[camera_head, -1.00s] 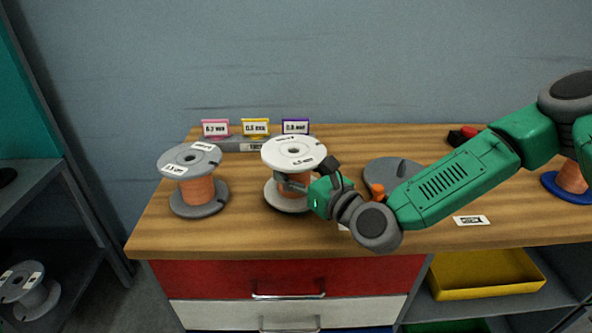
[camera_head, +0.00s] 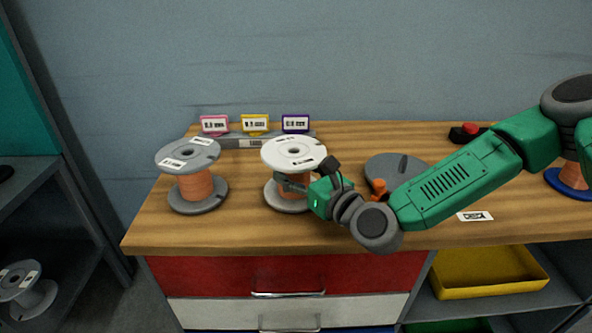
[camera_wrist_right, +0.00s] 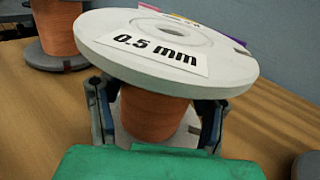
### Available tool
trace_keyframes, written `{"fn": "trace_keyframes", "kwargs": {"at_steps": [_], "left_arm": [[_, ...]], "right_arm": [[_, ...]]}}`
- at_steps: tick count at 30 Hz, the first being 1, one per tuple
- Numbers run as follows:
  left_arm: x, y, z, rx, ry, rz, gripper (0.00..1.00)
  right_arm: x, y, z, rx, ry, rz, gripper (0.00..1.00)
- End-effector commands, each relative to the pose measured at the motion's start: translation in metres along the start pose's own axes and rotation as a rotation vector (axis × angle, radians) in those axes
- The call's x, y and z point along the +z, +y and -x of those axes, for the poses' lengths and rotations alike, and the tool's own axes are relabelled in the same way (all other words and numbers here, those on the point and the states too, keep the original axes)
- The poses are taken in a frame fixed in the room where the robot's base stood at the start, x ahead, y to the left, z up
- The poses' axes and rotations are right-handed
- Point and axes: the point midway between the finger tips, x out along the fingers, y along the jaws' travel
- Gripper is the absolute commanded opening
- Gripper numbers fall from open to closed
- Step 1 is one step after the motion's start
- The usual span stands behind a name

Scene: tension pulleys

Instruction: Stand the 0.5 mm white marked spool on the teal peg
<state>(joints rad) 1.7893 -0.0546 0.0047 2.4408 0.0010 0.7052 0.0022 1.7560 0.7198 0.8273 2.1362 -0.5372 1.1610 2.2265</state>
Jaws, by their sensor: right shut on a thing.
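The white spool (camera_head: 294,152) with an orange winding stands upright on the wooden bench in the head view, and its lower flange seems to rest on the bench top. In the right wrist view the white spool (camera_wrist_right: 165,50) shows a label reading 0.5 mm on its top flange. My right gripper (camera_head: 297,186) reaches in from the right at winding height. In the right wrist view my right gripper (camera_wrist_right: 158,115) has one finger on each side of the orange winding, under the top flange, shut on it. My left gripper is not in view. I cannot make out a teal peg.
A grey-flanged spool (camera_head: 188,175) stands left of the white one. Behind are a pink tag (camera_head: 214,124), yellow tag (camera_head: 255,123) and purple tag (camera_head: 295,123) on a grey strip. A grey disc (camera_head: 395,168) lies to the right. A yellow tray (camera_head: 490,272) sits below the bench.

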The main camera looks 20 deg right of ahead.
Motion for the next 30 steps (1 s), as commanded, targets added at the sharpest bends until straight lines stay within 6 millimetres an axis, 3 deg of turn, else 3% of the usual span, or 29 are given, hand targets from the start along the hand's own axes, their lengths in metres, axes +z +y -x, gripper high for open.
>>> {"fn": "trace_keyframes", "kwargs": {"at_steps": [21, 22, 23, 24, 30], "left_arm": [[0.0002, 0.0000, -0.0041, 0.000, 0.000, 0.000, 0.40], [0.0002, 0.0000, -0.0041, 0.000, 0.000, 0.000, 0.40], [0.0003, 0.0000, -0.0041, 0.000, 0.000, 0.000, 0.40], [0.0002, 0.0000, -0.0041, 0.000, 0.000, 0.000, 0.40], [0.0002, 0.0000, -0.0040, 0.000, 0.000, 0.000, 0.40]], "right_arm": [[-0.0065, 0.0004, -0.0001, 0.002, 0.006, -0.001, 0.05], [-0.0067, 0.0004, -0.0001, 0.002, 0.006, -0.001, 0.64], [-0.0069, 0.0004, 0.0000, 0.002, 0.007, -0.001, 0.75], [-0.0068, 0.0004, 0.0000, 0.002, 0.006, -0.001, 0.81], [-0.0068, 0.0002, 0.0005, 0.001, 0.007, -0.001, 0.81]]}}
